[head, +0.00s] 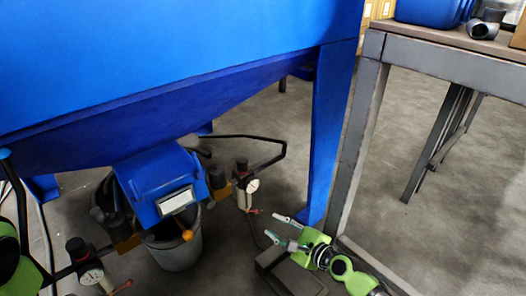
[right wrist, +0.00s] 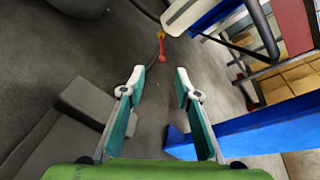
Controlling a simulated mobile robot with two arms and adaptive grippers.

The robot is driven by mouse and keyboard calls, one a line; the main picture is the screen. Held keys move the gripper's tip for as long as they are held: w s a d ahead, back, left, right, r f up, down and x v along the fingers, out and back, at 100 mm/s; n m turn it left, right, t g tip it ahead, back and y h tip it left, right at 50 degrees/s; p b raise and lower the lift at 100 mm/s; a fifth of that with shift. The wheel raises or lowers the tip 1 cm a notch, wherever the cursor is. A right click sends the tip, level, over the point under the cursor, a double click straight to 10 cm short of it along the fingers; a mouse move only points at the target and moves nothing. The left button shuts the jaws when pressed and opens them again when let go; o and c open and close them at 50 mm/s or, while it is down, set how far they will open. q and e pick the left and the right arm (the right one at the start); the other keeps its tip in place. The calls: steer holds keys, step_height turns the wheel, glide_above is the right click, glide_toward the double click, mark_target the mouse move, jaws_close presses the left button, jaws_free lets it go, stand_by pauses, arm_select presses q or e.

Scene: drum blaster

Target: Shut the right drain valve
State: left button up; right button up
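The right drain valve shows as a small red lever (head: 253,211) below a round gauge (head: 252,186), right of the bucket under the blue machine. In the right wrist view the red lever (right wrist: 162,46) lies ahead of the fingertips, with a gap between. My right gripper (head: 278,229) is open and empty, to the right of the lever and a little nearer. Its two spread fingers show in the right wrist view (right wrist: 160,78). Part of my left arm (head: 10,258) shows at the left edge; its gripper is out of view.
The blue machine (head: 180,60) hangs over the valves, and its blue leg (head: 328,130) stands behind my right gripper. A grey bucket (head: 175,250) stands under the outlet. A second gauge with a red lever (head: 121,286) is at lower left. A metal-framed table (head: 450,58) stands right.

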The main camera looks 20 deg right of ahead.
steer(key=s+a+r+n+t+p, duration=0.1)
steer(key=a+r+n+t+p, duration=0.1)
steer(key=r, duration=0.8)
steer(key=s+a+r+n+t+p, duration=0.2)
steer(key=r+n, duration=0.3)
steer(key=r, duration=0.6)
steer(key=s+a+r+n+t+p, duration=0.1)
steer(key=a+r+n+t+p, duration=0.1)
steer(key=r, duration=0.8)
steer(key=n+t+p, duration=0.1)
steer(key=p, duration=0.1)
steer(key=shift+s+a+r+n+t+h+p, duration=0.2)
steer(key=shift+s+n+t+h+p, duration=0.1)
steer(key=shift+t+h+p, duration=0.1)
